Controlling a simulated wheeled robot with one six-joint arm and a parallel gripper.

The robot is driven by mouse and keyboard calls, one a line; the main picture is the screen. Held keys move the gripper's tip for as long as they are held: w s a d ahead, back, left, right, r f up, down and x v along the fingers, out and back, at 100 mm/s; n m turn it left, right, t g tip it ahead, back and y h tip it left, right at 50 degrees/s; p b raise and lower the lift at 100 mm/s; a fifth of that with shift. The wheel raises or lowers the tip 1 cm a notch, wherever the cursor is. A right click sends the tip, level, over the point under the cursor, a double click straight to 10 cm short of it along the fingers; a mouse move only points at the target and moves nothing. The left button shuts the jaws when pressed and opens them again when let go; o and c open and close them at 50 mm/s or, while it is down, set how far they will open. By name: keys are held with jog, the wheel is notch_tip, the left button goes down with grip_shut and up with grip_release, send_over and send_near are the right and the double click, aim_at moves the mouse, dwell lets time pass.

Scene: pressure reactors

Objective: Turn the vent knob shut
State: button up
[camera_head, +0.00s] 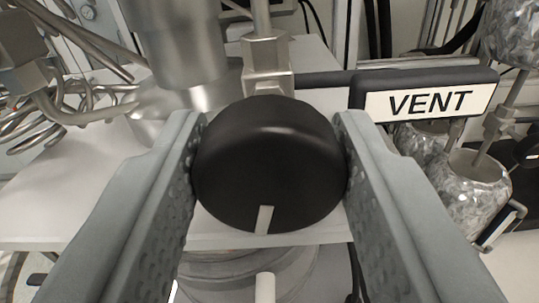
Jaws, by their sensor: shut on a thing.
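The vent knob (270,160) is a round black knob in the middle of the view, with a short pale mark on its lower front face. The mark points down, leaning slightly left at its lower end. My gripper (271,165) has one grey finger on each side of the knob, and both fingers touch its sides. The knob sits at the foot of a metal valve body (267,62). A black tag (425,92) reading "VENT" stands to the right of it. The knob's back is hidden.
A metal cylinder (180,45) stands behind the knob on the left. Bent metal tubes (80,100) crowd the left side. Vessels wrapped in crinkled silvery material (470,195) stand at the right. A white surface (60,205) lies below and to the left.

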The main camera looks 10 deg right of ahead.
jog(key=m, duration=1.1)
jog(key=shift+d+f, duration=0.1)
jog(key=shift+m, duration=1.9)
jog(key=shift+f, duration=0.1)
jog(key=o, duration=1)
jog(key=shift+c, duration=0.2)
jog(key=shift+s, duration=0.1)
jog(key=v, duration=1.7)
